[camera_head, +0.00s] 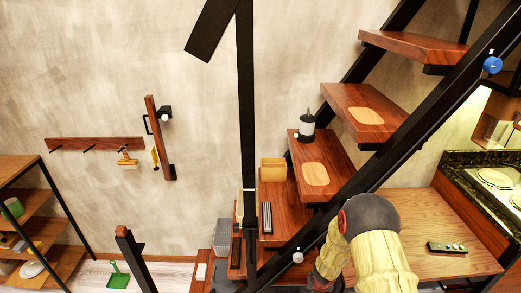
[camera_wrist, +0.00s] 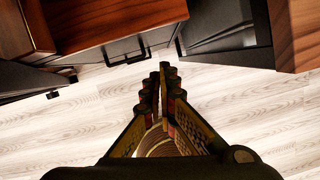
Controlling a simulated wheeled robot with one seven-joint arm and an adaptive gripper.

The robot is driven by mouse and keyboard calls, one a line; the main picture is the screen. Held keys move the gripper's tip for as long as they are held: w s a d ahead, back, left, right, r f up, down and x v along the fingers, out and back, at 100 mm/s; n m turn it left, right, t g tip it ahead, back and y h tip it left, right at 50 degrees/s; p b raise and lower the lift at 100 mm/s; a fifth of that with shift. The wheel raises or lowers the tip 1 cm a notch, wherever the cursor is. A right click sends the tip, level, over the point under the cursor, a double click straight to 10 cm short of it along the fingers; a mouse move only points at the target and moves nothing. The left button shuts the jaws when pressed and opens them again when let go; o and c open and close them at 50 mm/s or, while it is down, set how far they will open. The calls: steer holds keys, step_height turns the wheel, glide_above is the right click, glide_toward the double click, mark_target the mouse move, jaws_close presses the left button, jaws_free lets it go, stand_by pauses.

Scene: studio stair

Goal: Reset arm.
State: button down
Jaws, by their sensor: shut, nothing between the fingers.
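In the wrist view my gripper (camera_wrist: 168,75) is shut and empty, its fingers together. It hangs above a pale wood floor (camera_wrist: 240,105). Dark drawer fronts with a black handle (camera_wrist: 128,55) lie just beyond the fingertips in the picture; I cannot tell the distance. In the head view my arm (camera_head: 380,245) shows at the lower right, in front of a wooden table top (camera_head: 450,235) and the stair. The gripper is not visible in the head view.
A black stair rail (camera_head: 400,130) runs diagonally beside wooden steps (camera_head: 365,112). A black post (camera_head: 246,100) stands mid-picture. A shelf (camera_head: 30,205) is at the left. A counter with a hob (camera_head: 495,178) is at the right. Open floor shows in the wrist view.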

steer(key=s+d+r+m+g+h, duration=0.1)
steer(key=s+d+r+m+h, duration=0.1)
steer(key=s+d+r+m, duration=0.55)
steer(key=s+d+r+m+g+h, duration=0.1)
steer(key=s+d+r+m+h, duration=0.15)
steer(key=r+m, duration=0.95)
steer(key=s+a+r+m+t+y, duration=0.1)
steer(key=s+a+r+m, duration=0.3)
steer(key=r, duration=0.6)
steer(key=s+a+r+m+t+y, duration=0.2)
steer(key=s+a+r+m, duration=0.3)
steer(key=s+r, duration=0.3)
steer(key=s+a+r+m+t+y, duration=0.1)
steer(key=s+a+r+m, duration=0.4)
steer(key=r, duration=0.7)
steer(key=shift+s+a+r+y, duration=0.15)
steer(key=shift+s+a+y, duration=0.15)
steer(key=shift+s+y, duration=0.55)
steer(key=shift+s, duration=0.2)
